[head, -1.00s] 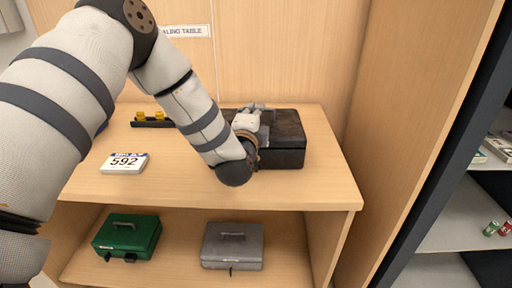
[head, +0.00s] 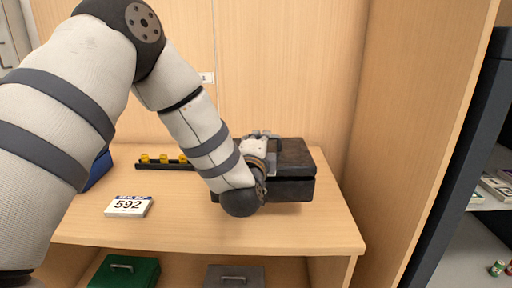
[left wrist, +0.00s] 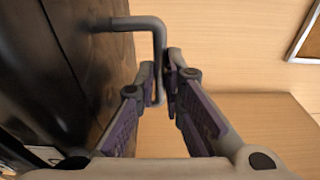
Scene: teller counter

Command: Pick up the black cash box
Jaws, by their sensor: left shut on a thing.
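The black cash box (head: 294,157) is at the right of the counter top, partly hidden behind my left forearm and wrist. My left gripper (head: 262,140) is over the top of the box. In the left wrist view its fingers (left wrist: 163,82) are closed on the grey bent handle (left wrist: 146,22) of the box. The box's dark lid (left wrist: 85,85) fills the left of that view. The box appears slightly raised above the counter; its exact clearance is hard to tell. My right gripper is not in view.
A white number block reading 592 (head: 129,206) and a black strip with yellow pieces (head: 148,163) stand on the counter top (head: 190,230). A green box (head: 125,272) and a grey box (head: 234,275) are on the shelf below. A wooden side panel (head: 400,130) stands to the right.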

